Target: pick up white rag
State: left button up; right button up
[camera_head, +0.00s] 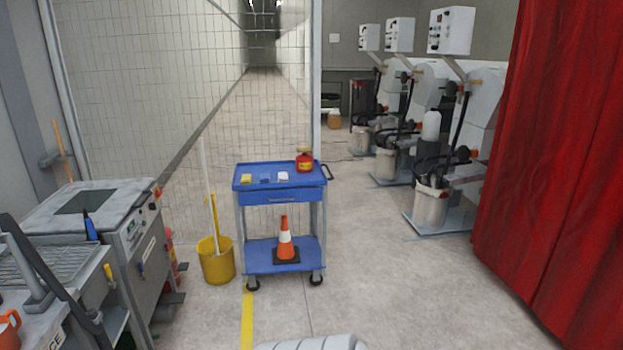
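The white rag (283,176) is a small flat white patch on the top tray of the blue cart (281,197). It lies to the right of a small blue item (265,178) and a small yellow item (246,179), which look like folded rags. A red and yellow can (304,161) stands just behind and to the right of the white rag. Nothing covers the rag. Neither of my grippers can be made out in the head view.
An orange and white cone (285,240) stands on the cart's lower shelf. A yellow bucket (216,262) with a mop is left of the cart. Grey machines (100,225) stand left, a red curtain (560,170) hangs right. Floor (400,300) before and right of the cart is clear.

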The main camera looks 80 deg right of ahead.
aim_at(282, 177)
jog(key=z, duration=2.6)
jog(key=i+j, duration=0.15)
jog(key=i, duration=0.55)
jog(key=i+j, duration=0.15)
jog(key=i, duration=0.55)
jog(key=i+j, duration=0.15)
jog(key=i, duration=0.55)
